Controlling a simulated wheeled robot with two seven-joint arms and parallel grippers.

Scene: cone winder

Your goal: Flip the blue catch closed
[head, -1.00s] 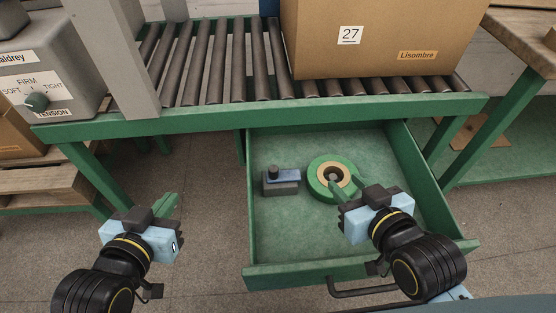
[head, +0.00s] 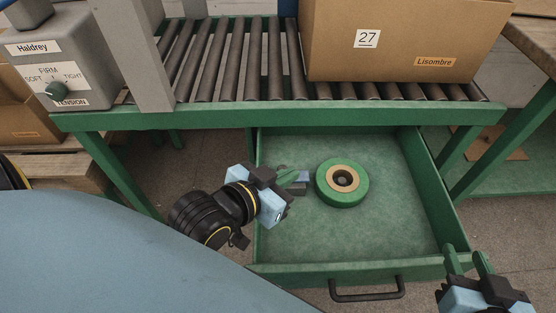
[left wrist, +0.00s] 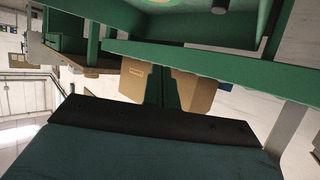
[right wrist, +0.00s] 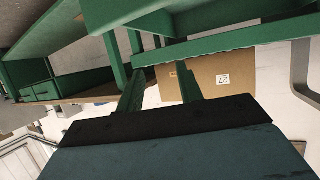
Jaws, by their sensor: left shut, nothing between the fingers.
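The small grey block with the blue catch (head: 303,175) sits in the open drawer, left of centre. It is largely hidden behind my left gripper, so I cannot tell the catch's position. My left gripper (head: 298,178) is shut and empty, its fingertips over or beside the block; I cannot tell whether they touch it. The left wrist view shows its fingers (left wrist: 162,88) together. My right gripper (head: 468,258) is open and empty beyond the drawer's front right corner. Its fingers (right wrist: 160,90) stand apart in the right wrist view.
A green ring with a tan centre (head: 343,184) lies right of the block in the green drawer (head: 390,225). The drawer's front wall has a dark handle (head: 367,295). Above are the roller conveyor (head: 230,60) and a cardboard box (head: 400,25).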

